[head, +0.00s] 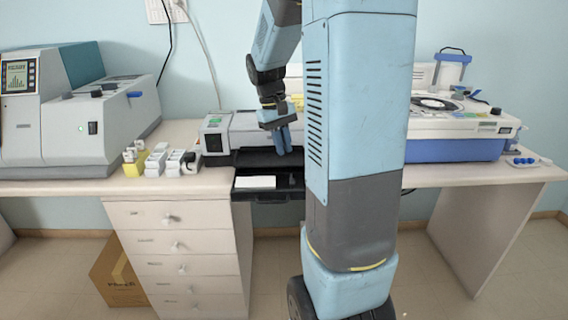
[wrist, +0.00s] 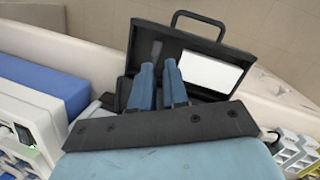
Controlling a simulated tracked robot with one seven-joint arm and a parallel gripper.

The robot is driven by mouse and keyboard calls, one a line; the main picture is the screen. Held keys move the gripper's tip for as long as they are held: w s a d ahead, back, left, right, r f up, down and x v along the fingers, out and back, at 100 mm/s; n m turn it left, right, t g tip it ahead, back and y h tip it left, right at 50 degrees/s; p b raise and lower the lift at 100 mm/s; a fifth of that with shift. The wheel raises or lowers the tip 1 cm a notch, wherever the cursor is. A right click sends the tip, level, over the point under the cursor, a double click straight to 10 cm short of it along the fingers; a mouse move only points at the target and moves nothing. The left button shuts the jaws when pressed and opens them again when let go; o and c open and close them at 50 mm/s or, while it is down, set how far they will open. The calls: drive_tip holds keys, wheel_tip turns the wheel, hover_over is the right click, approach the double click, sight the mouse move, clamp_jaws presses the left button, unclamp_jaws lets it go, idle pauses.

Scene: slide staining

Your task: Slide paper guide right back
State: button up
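A black paper tray (head: 262,195) sticks out from the front of the grey printer (head: 240,122), with white paper (head: 255,182) on its left side. In the wrist view the tray (wrist: 200,42) shows with its handle at the top and the paper (wrist: 210,72) at right. A thin dark grey piece (wrist: 156,50), perhaps the paper guide, stands beside the paper, just beyond my fingertips. My gripper (head: 283,143) points down over the printer's front; in the wrist view its blue fingers (wrist: 159,68) are a little apart with nothing visible between them. I cannot tell whether they touch anything.
Small white and yellow boxes (head: 160,160) stand left of the printer, beside a large grey machine (head: 90,125). A blue and white machine (head: 455,135) stands at right. A drawer unit (head: 178,245) is under the bench. The floor before the tray is clear.

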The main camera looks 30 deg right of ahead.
drive_tip(key=w+a+f+n+h, duration=0.1)
drive_tip(key=a+n+h, duration=0.1)
drive_tip(key=n, duration=0.2)
drive_tip(key=w+a+f+n+g+h, duration=0.1)
drive_tip(key=w+a+f+n+h, duration=0.1)
drive_tip(key=n, duration=0.2)
drive_tip(key=w+a+f+n+g+h, duration=0.1)
drive_tip(key=a+n+h, duration=0.1)
drive_tip(key=n, duration=0.3)
drive_tip(key=shift+w+a+f, duration=0.15)
drive_tip(key=shift+a+f, duration=0.1)
drive_tip(key=shift+a, duration=0.1)
clamp_jaws()
drive_tip(key=x, duration=1)
drive_tip(key=shift+d+r, duration=0.15)
drive_tip(key=shift+r, duration=0.05)
drive_tip(key=shift+s+d, duration=0.45)
drive_tip(key=shift+d, duration=0.3)
drive_tip(key=shift+s+d, duration=0.45)
drive_tip(key=shift+d, duration=0.25)
drive_tip(key=shift+s+d, duration=0.45)
drive_tip(key=shift+d, duration=0.3)
drive_tip(key=shift+r, duration=0.1)
drive_tip(key=v, duration=1)
drive_tip(key=shift+w+a+f, duration=0.25)
drive_tip(key=shift+w+a, duration=0.05)
drive_tip(key=shift+a, duration=0.05)
